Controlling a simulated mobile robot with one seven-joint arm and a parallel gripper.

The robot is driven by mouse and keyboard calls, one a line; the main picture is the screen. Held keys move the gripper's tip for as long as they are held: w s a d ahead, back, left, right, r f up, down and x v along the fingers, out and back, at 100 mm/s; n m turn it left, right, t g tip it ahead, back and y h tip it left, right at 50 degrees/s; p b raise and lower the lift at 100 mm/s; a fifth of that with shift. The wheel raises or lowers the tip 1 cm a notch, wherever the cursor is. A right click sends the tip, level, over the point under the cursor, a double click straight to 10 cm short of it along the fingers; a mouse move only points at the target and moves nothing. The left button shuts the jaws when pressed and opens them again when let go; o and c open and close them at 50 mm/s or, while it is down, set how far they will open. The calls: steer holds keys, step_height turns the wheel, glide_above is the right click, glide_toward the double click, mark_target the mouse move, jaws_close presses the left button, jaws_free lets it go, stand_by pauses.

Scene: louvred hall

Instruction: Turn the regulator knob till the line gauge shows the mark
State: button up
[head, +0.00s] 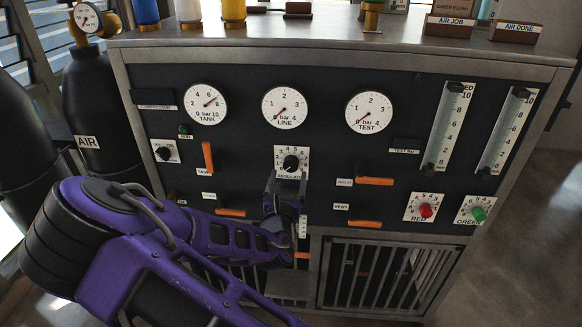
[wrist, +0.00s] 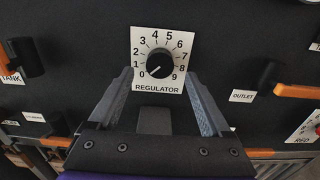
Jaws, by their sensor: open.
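The regulator knob (wrist: 160,63) is black, on a white dial plate numbered 0 to 9. Its white pointer mark is toward the lower left, near 0. In the head view the knob (head: 291,162) sits below the line gauge (head: 285,107). The line gauge needle points to the lower left, near 0; I cannot make out a separate mark on its face. My gripper (wrist: 158,88) is open and empty, its two fingers just below and on either side of the knob, not closed on it. In the head view my gripper (head: 287,184) partly covers the area beneath the dial.
The tank gauge (head: 205,104) and test gauge (head: 368,112) flank the line gauge. Orange lever handles (head: 374,181) stick out on both sides. Red (head: 426,211) and green (head: 478,214) knobs are at lower right. Black cylinders (head: 90,100) stand at left.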

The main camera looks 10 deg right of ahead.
mark_target(290, 167)
steer(key=b+x, duration=0.1)
steer(key=x, duration=0.3)
steer(key=shift+f, duration=0.1)
steer(key=shift+w+d, duration=0.15)
steer(key=shift+w, duration=0.35)
steer(key=shift+c, duration=0.3)
jaws_close()
